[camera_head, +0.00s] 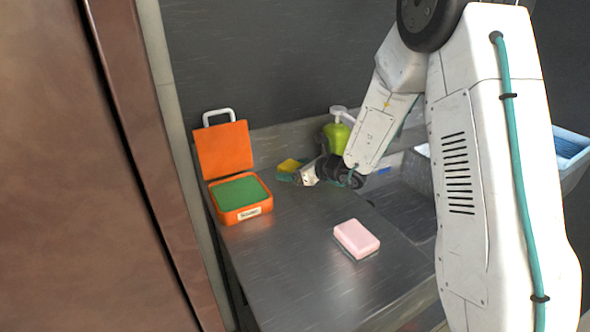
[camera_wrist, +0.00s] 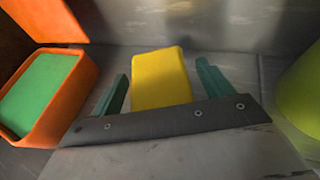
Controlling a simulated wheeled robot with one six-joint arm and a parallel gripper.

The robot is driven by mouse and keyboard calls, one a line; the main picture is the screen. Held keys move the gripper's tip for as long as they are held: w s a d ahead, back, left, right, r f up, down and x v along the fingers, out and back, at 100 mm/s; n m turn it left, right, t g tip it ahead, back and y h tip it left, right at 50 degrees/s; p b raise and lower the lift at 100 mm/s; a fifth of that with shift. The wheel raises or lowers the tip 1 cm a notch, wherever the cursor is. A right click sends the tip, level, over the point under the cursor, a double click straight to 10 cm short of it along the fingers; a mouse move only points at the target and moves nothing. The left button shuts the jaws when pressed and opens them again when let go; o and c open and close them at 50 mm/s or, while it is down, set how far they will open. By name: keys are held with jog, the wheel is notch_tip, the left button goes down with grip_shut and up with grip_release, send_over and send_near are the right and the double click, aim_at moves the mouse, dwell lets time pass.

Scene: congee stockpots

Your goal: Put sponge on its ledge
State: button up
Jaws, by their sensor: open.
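A yellow sponge (camera_head: 289,165) stands near the back of the metal counter; in the wrist view the yellow sponge (camera_wrist: 161,78) lies between my two teal fingers. My gripper (camera_head: 286,177) is open around it, with a visible gap on the right side; it also shows in the wrist view (camera_wrist: 160,90). A pink sponge (camera_head: 357,239) with a darker underside lies on the counter toward the front, apart from my gripper. I cannot tell which surface is the sponge's ledge.
An open orange box (camera_head: 241,215) with a green pad inside stands to the left, its lid raised; the box (camera_wrist: 75,95) is left of my fingers in the wrist view. A green pump bottle (camera_head: 337,135) stands close on the right. A sink basin (camera_head: 405,190) lies beyond.

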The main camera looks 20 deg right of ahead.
jog(key=shift+s+d+r, duration=0.1)
jog(key=shift+s+r, duration=0.05)
jog(key=shift+r, duration=0.05)
jog(key=v, duration=1.1)
jog(key=shift+s+d, duration=0.15)
jog(key=shift+s, duration=0.05)
jog(key=s+a+r+n+g+y, duration=0.1)
jog(key=s+a+r+n+g, duration=0.4)
jog(key=s+n, duration=0.4)
jog(key=s+a+r+n+g+y, duration=0.1)
jog(key=s+a+r+n+g, duration=0.2)
jog(key=s+a+r+n, duration=0.5)
jog(key=s+d+n+g+h, duration=0.1)
jog(key=s+d+n+h, duration=0.3)
jog(key=s, duration=0.5)
jog(key=s+d+n+h, duration=0.5)
jog(key=s+d+n, duration=0.2)
jog(key=s+n, duration=0.1)
jog(key=shift+s+f+g, duration=0.35)
jog(key=shift+f+g, duration=0.05)
jog(key=shift+a, duration=0.1)
